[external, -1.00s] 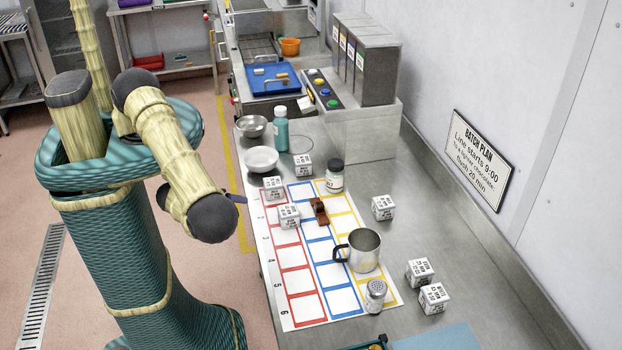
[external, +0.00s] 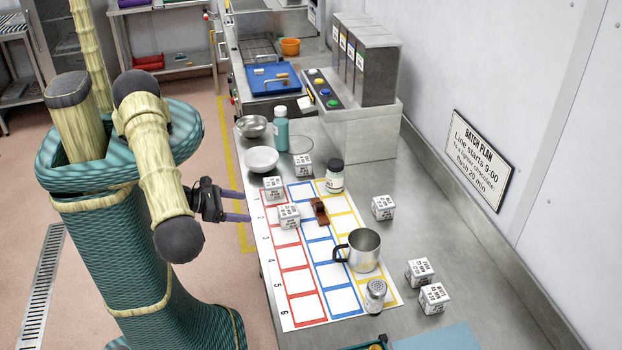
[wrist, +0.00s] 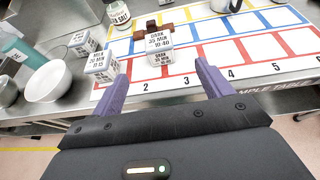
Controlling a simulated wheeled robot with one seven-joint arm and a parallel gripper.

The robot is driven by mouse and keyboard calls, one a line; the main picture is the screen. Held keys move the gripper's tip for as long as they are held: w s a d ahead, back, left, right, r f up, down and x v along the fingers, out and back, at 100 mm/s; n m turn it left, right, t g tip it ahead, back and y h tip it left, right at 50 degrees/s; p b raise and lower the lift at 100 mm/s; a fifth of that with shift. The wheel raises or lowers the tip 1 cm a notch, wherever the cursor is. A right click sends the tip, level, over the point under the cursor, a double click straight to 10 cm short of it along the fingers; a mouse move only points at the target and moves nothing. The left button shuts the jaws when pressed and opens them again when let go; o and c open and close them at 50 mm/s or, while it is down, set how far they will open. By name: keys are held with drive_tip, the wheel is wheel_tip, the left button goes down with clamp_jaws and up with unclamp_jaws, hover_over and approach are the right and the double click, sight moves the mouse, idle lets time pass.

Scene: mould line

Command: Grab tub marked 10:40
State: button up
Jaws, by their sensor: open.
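The tub marked 10:40 (wrist: 158,50) is a white cube with black print reading DARK, 35 MIN, 10:40. It stands upright on the red column of the chart, and in the external view the tub (external: 289,216) is near the red column's upper end. My gripper (external: 240,206) is open and empty, off the table's left edge and left of the tub. In the wrist view its purple fingers (wrist: 160,75) point towards the tub, which shows between and beyond their tips, apart from them.
A tub marked 11:15 (wrist: 101,66) stands close left of it, with another tub (wrist: 88,42) behind. A brown piece (external: 319,211) lies just beyond the 10:40 tub. A white bowl (external: 261,160), a jar (external: 335,176) and a steel mug (external: 364,250) stand around.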

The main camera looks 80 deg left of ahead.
sight(279, 212)
drive_tip(key=b+x, duration=0.2)
drive_tip(key=x, duration=0.1)
drive_tip(key=b+x, duration=0.2)
drive_tip(key=x, duration=0.2)
drive_tip(key=b+x, duration=0.2)
drive_tip(key=x, duration=0.1)
drive_tip(key=shift+w+f, duration=0.25)
drive_tip(key=shift+f, duration=0.2)
drive_tip(key=shift+w+a+b, duration=0.1)
drive_tip(key=shift+w+b, duration=0.2)
drive_tip(key=shift+b, duration=0.1)
drive_tip(key=shift+w, duration=0.1)
drive_tip(key=shift+r, duration=0.1)
drive_tip(key=shift+w+a+f+b, duration=0.1)
drive_tip(key=shift+w+f+b, duration=0.4)
drive_tip(key=shift+b, duration=0.15)
drive_tip(key=x, duration=0.3)
drive_tip(key=shift+a+r, duration=0.1)
drive_tip(key=shift+r, duration=0.15)
drive_tip(key=shift+w+f+p, duration=0.35)
drive_tip(key=shift+w, duration=0.1)
